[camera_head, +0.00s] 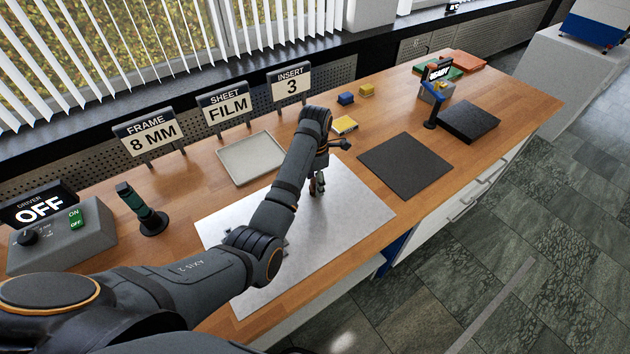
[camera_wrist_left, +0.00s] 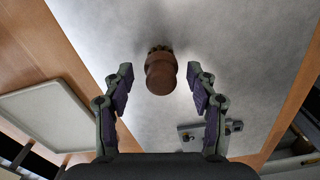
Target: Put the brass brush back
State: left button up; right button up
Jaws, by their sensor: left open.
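The brush is a brown, rounded handle (camera_wrist_left: 160,72) with a dark end, seen over the pale metal sheet (camera_wrist_left: 225,45) in the left wrist view. It lies ahead of and between the fingers of my open left gripper (camera_wrist_left: 162,82), with gaps on both sides and no visible contact. In the head view my left gripper (camera_head: 317,184) points down over the metal sheet (camera_head: 350,213). The brush cannot be made out clearly there, behind the arm and fingers.
A grey bracket (camera_wrist_left: 208,133) lies on the sheet. A shallow tray (camera_head: 250,160), a yellow block (camera_head: 344,125) and a dark mat (camera_head: 405,165) are nearby. A green-handled tool (camera_head: 140,207) stands in a holder at left, beside the driver box (camera_head: 70,240). Signs line the back.

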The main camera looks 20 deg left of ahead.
pick_arm(q)
notch_tip(320, 180, up, 6)
jog(key=shift+w+f, duration=0.1)
jog(key=shift+f, duration=0.1)
notch_tip(320, 180, up, 7)
jog(key=p, duration=0.6)
jog(key=shift+f, duration=0.15)
